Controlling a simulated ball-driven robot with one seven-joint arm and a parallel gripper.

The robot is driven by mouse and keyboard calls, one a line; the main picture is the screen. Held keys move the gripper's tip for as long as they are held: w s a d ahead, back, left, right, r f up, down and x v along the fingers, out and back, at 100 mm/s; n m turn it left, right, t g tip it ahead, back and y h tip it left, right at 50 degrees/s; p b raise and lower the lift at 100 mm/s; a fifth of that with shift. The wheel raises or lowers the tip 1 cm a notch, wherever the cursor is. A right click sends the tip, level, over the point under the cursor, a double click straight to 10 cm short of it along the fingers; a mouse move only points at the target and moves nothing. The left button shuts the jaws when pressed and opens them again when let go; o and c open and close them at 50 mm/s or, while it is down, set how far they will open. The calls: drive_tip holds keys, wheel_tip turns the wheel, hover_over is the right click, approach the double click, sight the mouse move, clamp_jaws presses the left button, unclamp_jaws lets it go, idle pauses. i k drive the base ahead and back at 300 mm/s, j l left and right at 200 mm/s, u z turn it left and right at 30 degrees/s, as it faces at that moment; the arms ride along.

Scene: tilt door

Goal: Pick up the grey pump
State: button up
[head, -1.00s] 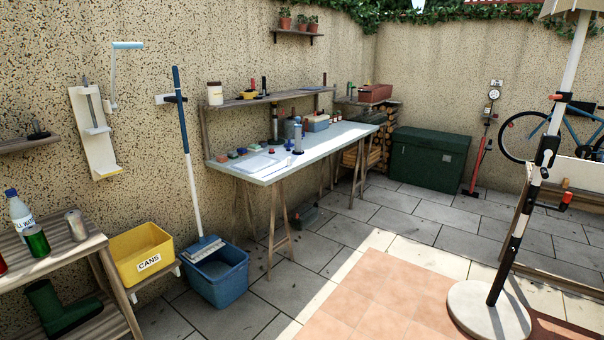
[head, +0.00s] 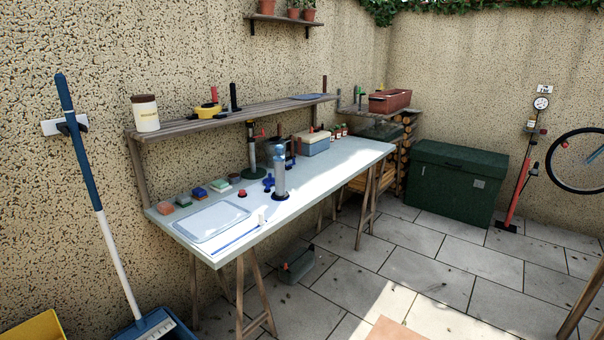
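A grey upright cylinder with a light blue top (head: 280,178) stands near the front edge of the white-topped work table (head: 345,160); it looks like the grey pump. Another grey upright cylinder on a dark green round base (head: 252,152) stands behind it, towards the wall, so I cannot be fully sure which is the pump. Small dark blue parts (head: 268,183) lie just left of the first cylinder. My gripper is not in view.
A pale blue tray (head: 212,221) and small coloured blocks lie at the table's left end. A blue-grey box (head: 313,143) stands further back. A shelf (head: 235,112) overhangs the rear.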

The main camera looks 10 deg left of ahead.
sight(281, 193)
drive_tip(key=i+l+u, duration=0.1)
drive_tip(key=i+u, duration=0.3)
drive_tip(key=i, duration=0.2)
drive_tip(key=i+l+u, duration=0.35)
drive_tip(key=i, duration=0.2)
drive_tip(key=i+l+u, duration=0.4)
drive_tip(key=i, duration=0.1)
